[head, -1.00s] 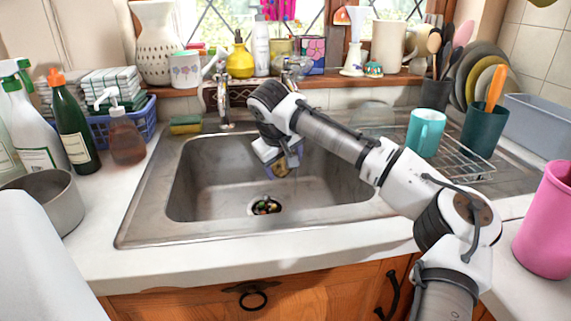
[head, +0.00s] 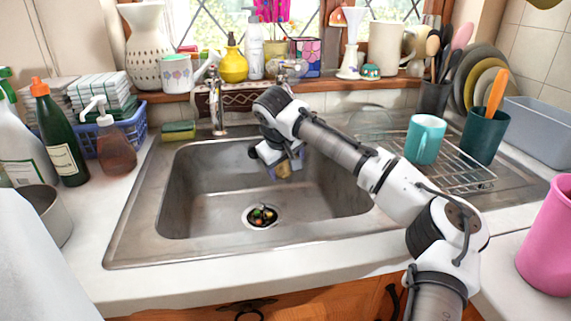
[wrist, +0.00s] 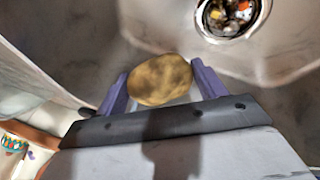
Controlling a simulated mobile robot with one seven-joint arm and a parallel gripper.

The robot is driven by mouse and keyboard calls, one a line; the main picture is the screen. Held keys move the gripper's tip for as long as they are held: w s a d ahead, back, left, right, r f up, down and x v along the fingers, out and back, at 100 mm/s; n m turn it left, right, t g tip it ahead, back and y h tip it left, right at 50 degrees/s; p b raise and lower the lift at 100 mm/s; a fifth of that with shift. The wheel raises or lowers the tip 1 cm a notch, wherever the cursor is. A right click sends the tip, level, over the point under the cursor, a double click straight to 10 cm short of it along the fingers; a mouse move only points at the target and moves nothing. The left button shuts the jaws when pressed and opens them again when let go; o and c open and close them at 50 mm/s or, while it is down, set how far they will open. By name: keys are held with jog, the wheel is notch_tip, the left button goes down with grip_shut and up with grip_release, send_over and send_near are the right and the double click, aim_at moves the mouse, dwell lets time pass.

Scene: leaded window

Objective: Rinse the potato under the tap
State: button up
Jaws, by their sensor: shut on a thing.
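The potato (wrist: 160,80) is brown and mottled and sits between the two purple fingers of my gripper in the wrist view. My gripper (head: 284,168) is shut on it and hangs inside the steel sink, in the basin's back right part. In the head view the potato (head: 283,170) is small and partly hidden by the gripper. The tap (head: 217,115) stands at the back rim of the sink (head: 200,205), to the left of my gripper. I cannot make out any water running.
The drain (head: 260,216) holds colourful scraps; it also shows in the wrist view (wrist: 233,14). A sponge (head: 179,130) lies on the back left rim. A teal mug (head: 425,139) stands on the wire rack (head: 465,176) to the right. Bottles crowd the left counter. The basin's left half is clear.

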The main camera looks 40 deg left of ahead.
jog(key=shift+d, duration=0.15)
jog(key=shift+w+d, duration=0.2)
jog(key=shift+d, duration=0.2)
jog(key=shift+a+r+p, duration=0.1)
jog(key=shift+a+p, duration=0.05)
jog(key=shift+p, duration=0.3)
jog(key=shift+s+a+p, duration=0.2)
jog(key=shift+a+p, duration=0.1)
jog(key=shift+a, duration=0.1)
jog(key=shift+d, duration=0.1)
jog(key=shift+w+d, duration=0.15)
jog(key=shift+d, duration=0.25)
